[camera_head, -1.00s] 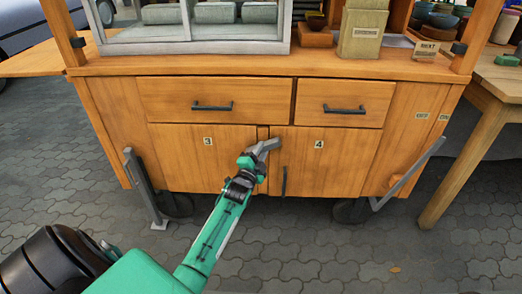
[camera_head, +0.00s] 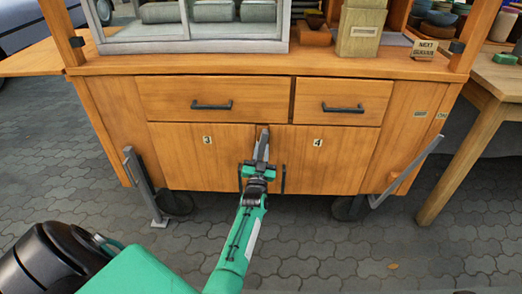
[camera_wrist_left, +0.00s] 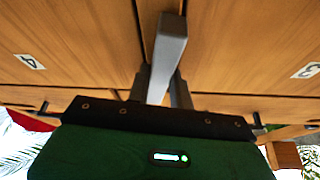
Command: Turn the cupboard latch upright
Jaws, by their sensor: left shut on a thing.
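The grey cupboard latch (camera_head: 263,143) sits at the seam between the cupboard doors numbered 3 (camera_head: 195,160) and 4 (camera_head: 325,160). It stands close to upright in the head view. My left gripper (camera_head: 259,166) reaches up from below and is shut on the latch. In the left wrist view the latch (camera_wrist_left: 168,50) runs between the two dark fingers, and the gripper (camera_wrist_left: 162,90) covers its near end. My right gripper is not in view.
Two drawers with dark handles (camera_head: 212,106) (camera_head: 345,109) lie above the doors. Vertical door handles flank my gripper closely. Grey metal props (camera_head: 145,190) and wheels stand at the cart's lower sides. A wooden table (camera_head: 497,85) is at the right; paving in front is open.

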